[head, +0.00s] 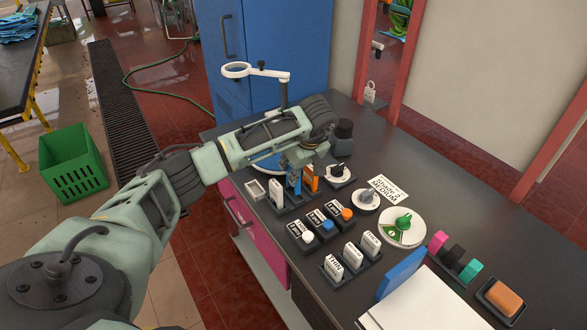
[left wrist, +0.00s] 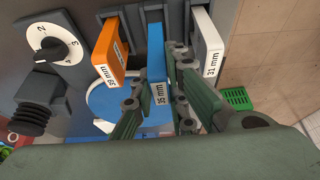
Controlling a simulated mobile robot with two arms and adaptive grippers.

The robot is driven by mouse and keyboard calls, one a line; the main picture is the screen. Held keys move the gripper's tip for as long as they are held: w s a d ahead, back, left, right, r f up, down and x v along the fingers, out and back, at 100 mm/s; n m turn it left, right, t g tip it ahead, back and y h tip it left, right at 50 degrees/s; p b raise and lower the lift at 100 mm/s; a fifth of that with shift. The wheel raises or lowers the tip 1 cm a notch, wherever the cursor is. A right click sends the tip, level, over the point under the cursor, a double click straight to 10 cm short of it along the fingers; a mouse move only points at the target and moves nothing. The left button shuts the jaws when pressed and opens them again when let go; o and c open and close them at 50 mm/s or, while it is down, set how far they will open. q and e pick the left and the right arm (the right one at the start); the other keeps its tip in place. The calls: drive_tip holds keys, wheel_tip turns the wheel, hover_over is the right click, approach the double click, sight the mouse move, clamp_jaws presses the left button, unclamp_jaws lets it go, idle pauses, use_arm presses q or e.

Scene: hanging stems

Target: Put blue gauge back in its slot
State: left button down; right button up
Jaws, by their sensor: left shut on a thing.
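The blue gauge, marked 35 mm, stands upright between the jaws of my left gripper (head: 297,165). It shows in the left wrist view (left wrist: 156,62), with a finger on each side. In the head view it lines up with the dark rack (head: 291,206), between the white 31 mm gauge (head: 276,194) and the orange 39 mm gauge (head: 311,179). Both neighbours show in the left wrist view, orange (left wrist: 109,52) and white (left wrist: 208,45). Its lower end is hidden, so I cannot tell how deep it sits in the slot. My right gripper is out of view.
A ring magnifier stand (head: 283,78) rises behind my left arm. A black-and-white dial (head: 338,172) and a dark knob block (head: 343,137) stand right of the rack.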

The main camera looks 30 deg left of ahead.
use_arm(q)
drive_tip(key=shift+d, duration=0.1)
drive_tip(key=shift+f, duration=0.2)
idle(0.4)
drive_tip(key=shift+f+b, duration=1.1)
drive_tip(key=shift+f, duration=0.25)
drive_tip(key=c, duration=1.6)
unclamp_jaws()
drive_tip(key=shift+c, duration=0.2)
drive_tip(key=shift+r, duration=0.1)
drive_tip(key=v, duration=1.2)
drive_tip(key=shift+s, duration=0.1)
